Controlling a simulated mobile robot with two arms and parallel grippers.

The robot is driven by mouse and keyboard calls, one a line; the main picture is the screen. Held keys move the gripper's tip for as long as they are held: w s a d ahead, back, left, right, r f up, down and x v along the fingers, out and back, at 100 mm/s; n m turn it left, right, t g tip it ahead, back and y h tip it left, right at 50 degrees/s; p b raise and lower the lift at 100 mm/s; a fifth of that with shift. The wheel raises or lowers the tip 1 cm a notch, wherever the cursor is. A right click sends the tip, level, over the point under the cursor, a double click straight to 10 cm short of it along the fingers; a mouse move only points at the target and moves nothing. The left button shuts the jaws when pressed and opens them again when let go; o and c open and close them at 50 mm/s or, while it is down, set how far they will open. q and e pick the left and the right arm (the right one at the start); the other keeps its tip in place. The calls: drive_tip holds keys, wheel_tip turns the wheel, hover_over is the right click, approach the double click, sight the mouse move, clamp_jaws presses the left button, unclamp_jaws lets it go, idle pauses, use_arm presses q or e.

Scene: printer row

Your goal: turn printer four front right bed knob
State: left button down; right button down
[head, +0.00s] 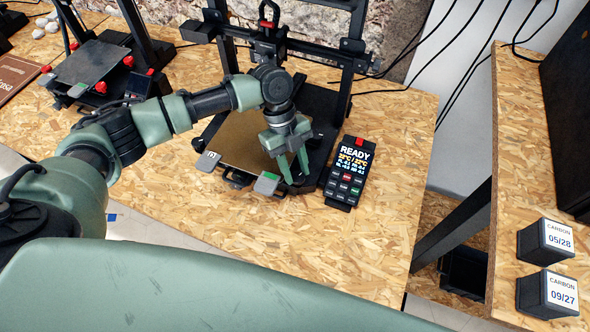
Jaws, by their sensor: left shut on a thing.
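The printer under my left arm has a tan bed plate (238,138) on a black frame (345,75), with a small label at its front left corner. My left gripper (294,177) points down at the front right corner of this bed, beside the control box. Its fingers are closed in on the front right bed knob, which is hidden behind them. My right gripper is out of view.
A control box (350,170) reading READY stands just right of the gripper. A second printer (90,65) with red knobs is at the left. Two carbon boxes (545,240) (548,294) stand on the right shelf. The bench front is clear.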

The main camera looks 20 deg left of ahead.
use_arm(q)
drive_tip(key=shift+w+r+m, duration=0.1)
drive_tip(key=shift+m, duration=0.2)
drive_tip(key=c, duration=1.1)
unclamp_jaws()
drive_tip(key=shift+c, duration=0.2)
drive_tip(key=shift+o, duration=0.9)
